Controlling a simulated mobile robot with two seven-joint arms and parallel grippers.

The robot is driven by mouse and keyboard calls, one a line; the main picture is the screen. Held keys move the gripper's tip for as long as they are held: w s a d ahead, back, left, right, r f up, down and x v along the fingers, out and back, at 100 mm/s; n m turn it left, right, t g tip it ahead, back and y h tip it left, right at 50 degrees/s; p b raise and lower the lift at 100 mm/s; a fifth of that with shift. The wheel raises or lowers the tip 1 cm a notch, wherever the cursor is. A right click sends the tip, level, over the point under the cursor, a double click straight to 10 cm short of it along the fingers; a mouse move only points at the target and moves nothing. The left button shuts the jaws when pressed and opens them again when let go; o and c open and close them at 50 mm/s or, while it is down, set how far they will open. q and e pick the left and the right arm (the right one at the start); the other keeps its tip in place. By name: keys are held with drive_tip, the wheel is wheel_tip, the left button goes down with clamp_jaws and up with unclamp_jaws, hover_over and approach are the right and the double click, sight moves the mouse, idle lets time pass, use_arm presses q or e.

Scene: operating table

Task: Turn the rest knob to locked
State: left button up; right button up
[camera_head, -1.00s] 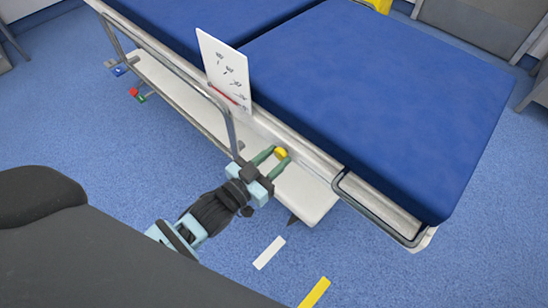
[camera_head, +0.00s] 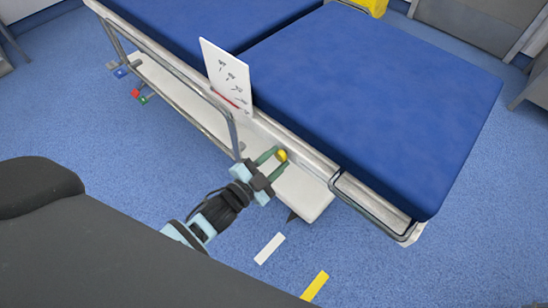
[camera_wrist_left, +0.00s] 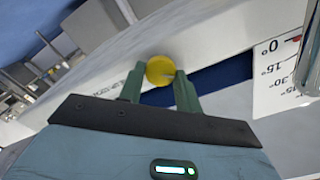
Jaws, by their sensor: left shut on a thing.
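The rest knob (camera_head: 282,155) is a small round yellow knob on the side rail of the operating table (camera_head: 370,90). My left gripper (camera_head: 275,157) reaches it from the front, with one green finger on each side. In the left wrist view the yellow knob (camera_wrist_left: 160,70) sits between the two fingertips of the left gripper (camera_wrist_left: 159,80), which is shut on it. A small mark shows on the right part of the knob's face. Lettering on the white rail beside it is partly hidden by the left finger. My right gripper is in neither view.
A white card with angle marks (camera_head: 228,76) stands on the rail, left of the knob. A metal side rail (camera_head: 232,130) rises nearby, and another bar (camera_head: 375,208) lies to the right. White and yellow strips (camera_head: 314,287) mark the open blue floor.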

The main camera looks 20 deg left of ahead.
use_arm(q)
drive_tip(key=shift+m, duration=0.9)
drive_tip(key=m, duration=0.2)
drive_tip(key=shift+m, duration=0.4)
drive_tip(key=m, duration=0.3)
drive_tip(key=shift+f+m, duration=0.1)
drive_tip(key=shift+m, duration=1.1)
drive_tip(key=o, duration=1)
drive_tip(key=shift+c, duration=0.2)
